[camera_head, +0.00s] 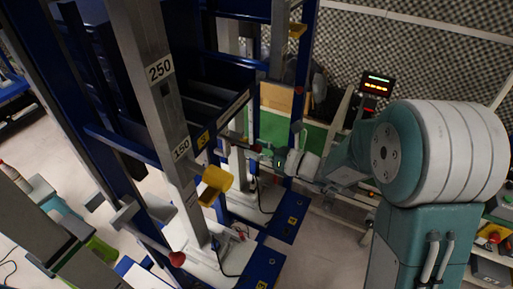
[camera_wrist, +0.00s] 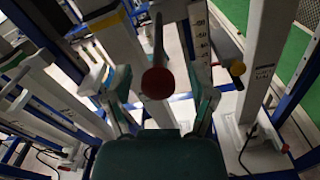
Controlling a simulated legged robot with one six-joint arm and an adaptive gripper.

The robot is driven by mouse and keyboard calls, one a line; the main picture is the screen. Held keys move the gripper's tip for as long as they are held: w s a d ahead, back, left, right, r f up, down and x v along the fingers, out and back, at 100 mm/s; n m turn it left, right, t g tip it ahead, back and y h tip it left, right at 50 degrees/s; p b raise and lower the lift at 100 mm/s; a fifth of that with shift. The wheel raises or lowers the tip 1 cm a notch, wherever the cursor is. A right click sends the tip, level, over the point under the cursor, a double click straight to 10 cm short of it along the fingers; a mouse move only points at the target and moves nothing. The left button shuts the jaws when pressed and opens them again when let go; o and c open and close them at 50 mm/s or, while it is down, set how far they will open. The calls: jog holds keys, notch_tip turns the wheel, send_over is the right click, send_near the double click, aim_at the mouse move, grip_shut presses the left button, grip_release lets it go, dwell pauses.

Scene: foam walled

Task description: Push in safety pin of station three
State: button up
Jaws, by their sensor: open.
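A pin with a round red knob (camera_wrist: 158,82) sits in the middle of the wrist view, its dark shaft running up and away from me. My gripper (camera_wrist: 160,98) is open, with one finger on each side of the knob and a gap to both. The knob is not held, and I cannot tell its depth from the fingers. In the head view my gripper (camera_head: 272,158) is small beside a steel post, near a small red knob (camera_head: 257,148). Another red knob (camera_head: 176,259) sticks out at the front post.
A tall steel post (camera_head: 160,100) marked 250 and 150 stands at the front left, with a yellow handle (camera_head: 216,180). Blue frame bars (camera_head: 290,205) surround the stations. A lit display (camera_head: 377,84) stands behind my arm. Pale floor (camera_head: 330,240) shows at the lower middle.

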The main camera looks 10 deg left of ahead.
aim_at(226, 137)
grip_shut()
jog(key=x, duration=0.8)
jog(key=shift+w+a, duration=0.2)
jog(key=shift+a, duration=0.15)
jog(key=shift+r, duration=0.1)
jog(key=shift+d, duration=0.1)
jog(key=shift+c, duration=0.3)
grip_release()
jog(key=shift+o, duration=0.3)
jog(key=shift+a, duration=0.25)
